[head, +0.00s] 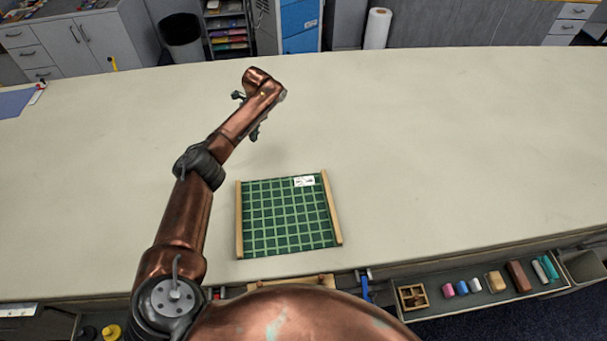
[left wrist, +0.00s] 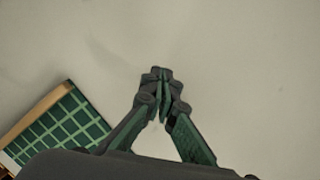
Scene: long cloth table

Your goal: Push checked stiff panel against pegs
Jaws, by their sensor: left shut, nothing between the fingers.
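The checked stiff panel (head: 288,222), green with light lines, lies flat on the table near its front edge. It has a wooden strip along its left and right sides and a white label at its far edge. Its corner also shows at the lower left of the left wrist view (left wrist: 62,128). My left gripper (left wrist: 162,75) is shut and empty over bare cloth, beyond the panel and apart from it. In the head view the forearm and wrist mostly hide that gripper (head: 255,132). My right gripper is out of view. I cannot clearly make out any pegs.
The long pale table (head: 440,150) is clear beyond and right of the panel. A wooden piece with small knobs (head: 290,282) sits at the front edge, partly hidden by my body. A tray of blocks (head: 480,285) is at the front right. A blue sheet (head: 14,102) lies far left.

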